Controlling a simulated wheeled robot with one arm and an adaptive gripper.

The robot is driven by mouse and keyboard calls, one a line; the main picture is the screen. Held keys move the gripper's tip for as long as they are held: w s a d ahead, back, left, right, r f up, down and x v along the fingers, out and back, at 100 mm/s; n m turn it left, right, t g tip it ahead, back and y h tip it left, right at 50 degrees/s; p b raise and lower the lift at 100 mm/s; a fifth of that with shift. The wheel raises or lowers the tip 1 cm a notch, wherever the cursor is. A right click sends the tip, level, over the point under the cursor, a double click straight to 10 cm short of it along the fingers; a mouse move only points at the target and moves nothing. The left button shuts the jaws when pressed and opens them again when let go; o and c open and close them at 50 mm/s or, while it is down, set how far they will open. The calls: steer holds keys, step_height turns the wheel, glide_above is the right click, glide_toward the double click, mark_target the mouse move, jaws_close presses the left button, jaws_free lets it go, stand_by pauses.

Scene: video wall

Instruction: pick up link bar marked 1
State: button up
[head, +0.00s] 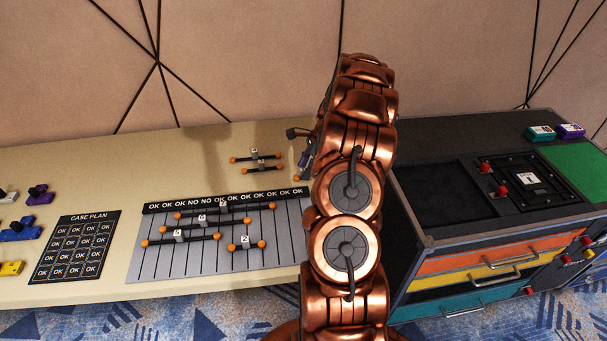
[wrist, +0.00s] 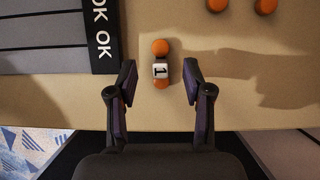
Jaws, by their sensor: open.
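The link bar marked 1 (wrist: 161,70) lies on the tan table in the wrist view. It is short, with an orange ball at each end and a white cube marked 1 between them. My gripper (wrist: 160,76) is open, with one dark finger on each side of the bar and a visible gap to both. The bar lies between the fingertips, and neither finger seems to touch it. In the head view my gripper (head: 304,150) shows only in part at the left of my copper arm. I cannot make out the bar marked 1 there.
Two more link bars (head: 256,160) lie on the table (head: 100,170) left of my gripper. Several numbered bars rest on the grey panel (head: 290,248) with a row of OK and NO labels. A dark cabinet (head: 420,238) with coloured drawers stands at the right.

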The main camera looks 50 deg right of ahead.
steer(key=shift+x, duration=1.05)
steer(key=shift+c, duration=0.4)
jaws_close()
